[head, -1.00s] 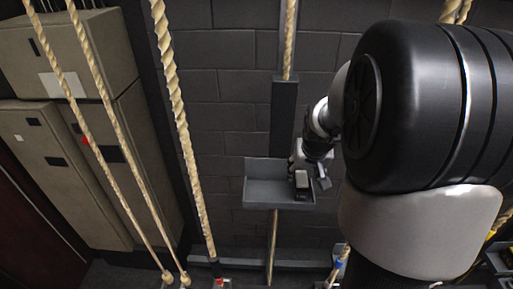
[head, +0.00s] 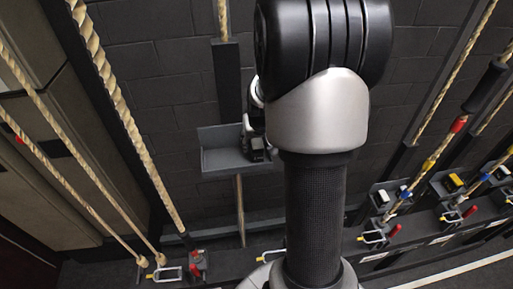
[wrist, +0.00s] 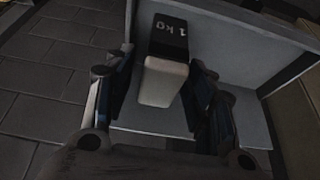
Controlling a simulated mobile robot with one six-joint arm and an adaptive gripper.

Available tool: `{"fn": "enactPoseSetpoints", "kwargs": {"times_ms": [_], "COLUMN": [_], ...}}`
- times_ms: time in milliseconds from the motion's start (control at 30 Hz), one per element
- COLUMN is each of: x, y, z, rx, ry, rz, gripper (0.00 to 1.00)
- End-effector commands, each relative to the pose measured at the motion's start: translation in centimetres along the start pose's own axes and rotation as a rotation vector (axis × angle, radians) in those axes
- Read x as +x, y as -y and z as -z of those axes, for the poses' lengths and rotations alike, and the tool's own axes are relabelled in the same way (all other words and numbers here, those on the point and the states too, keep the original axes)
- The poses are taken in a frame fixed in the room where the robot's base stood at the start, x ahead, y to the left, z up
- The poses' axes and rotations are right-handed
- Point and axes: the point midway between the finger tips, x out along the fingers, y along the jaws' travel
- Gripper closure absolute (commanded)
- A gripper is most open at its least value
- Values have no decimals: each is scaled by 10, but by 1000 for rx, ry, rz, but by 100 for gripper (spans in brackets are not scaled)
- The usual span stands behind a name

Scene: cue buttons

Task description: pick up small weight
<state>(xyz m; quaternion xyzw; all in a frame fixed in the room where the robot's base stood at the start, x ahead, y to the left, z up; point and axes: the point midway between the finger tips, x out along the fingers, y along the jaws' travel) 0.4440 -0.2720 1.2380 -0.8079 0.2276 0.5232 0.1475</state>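The small weight (wrist: 165,75) is a block with a black end marked "1 kg" and a pale grey body. It stands in a grey tray (wrist: 225,35) on the wall. My gripper (wrist: 160,88) is open, with one finger on each side of the weight. A gap shows between the left finger and the weight; the right finger is closer, and I cannot tell if it touches. In the head view the weight (head: 257,154) sits at the tray's (head: 220,158) right side, and my gripper (head: 250,132) is there, partly hidden by my arm.
Thick ropes (head: 112,90) hang at the left and more ropes (head: 458,70) at the right. A low rail with rope locks (head: 395,228) and coloured handles runs along the wall. The tray's left part is empty.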

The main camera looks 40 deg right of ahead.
Motion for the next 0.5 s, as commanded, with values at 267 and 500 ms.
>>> {"fn": "enactPoseSetpoints", "kwargs": {"times_ms": [267, 500], "x": [0, 0], "y": [0, 0], "z": [0, 0], "rx": [0, 0], "ry": [0, 0], "rz": [0, 0], "gripper": [71, 87]}}
